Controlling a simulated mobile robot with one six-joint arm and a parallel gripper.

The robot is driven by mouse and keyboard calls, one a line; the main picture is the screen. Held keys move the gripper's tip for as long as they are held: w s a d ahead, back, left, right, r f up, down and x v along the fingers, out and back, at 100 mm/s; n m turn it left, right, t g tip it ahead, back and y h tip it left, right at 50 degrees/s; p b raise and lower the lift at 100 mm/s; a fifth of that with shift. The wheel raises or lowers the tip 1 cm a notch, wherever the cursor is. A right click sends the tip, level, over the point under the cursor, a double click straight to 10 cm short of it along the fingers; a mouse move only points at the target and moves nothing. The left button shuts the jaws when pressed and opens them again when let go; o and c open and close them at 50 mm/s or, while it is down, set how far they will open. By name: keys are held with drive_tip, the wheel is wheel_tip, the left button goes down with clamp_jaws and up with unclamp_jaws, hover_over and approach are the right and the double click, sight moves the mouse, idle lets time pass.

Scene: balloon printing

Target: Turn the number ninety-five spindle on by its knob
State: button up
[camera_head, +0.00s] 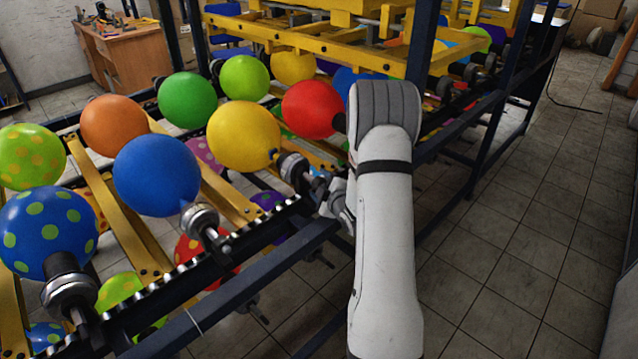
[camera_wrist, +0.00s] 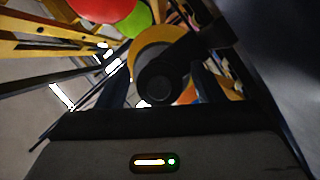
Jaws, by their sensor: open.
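A row of spindles carries balloons along the dark rail. No number is readable on any spindle. The spindle (camera_head: 291,166) with the yellow balloon (camera_head: 243,137) is nearest my gripper (camera_head: 326,193). In the wrist view a round dark knob end (camera_wrist: 157,84) faces me, with the yellow balloon (camera_wrist: 150,50) behind it. My gripper (camera_wrist: 160,88) is open, with one dark finger on each side of the knob. Whether a finger touches it I cannot tell. My forearm partly hides the area right of this spindle.
Other spindles hold a blue balloon (camera_head: 157,175) and a spotted blue balloon (camera_head: 48,232) to the left. A red balloon (camera_head: 312,109) is behind my arm's left side. The dark front rail (camera_head: 265,250) runs below the spindles. Open tiled floor (camera_head: 530,240) lies to the right.

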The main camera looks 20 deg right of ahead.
drive_tip(key=shift+w, duration=0.15)
drive_tip(key=shift+c, duration=0.3)
drive_tip(key=shift+a, duration=0.1)
drive_tip(key=c, duration=0.9)
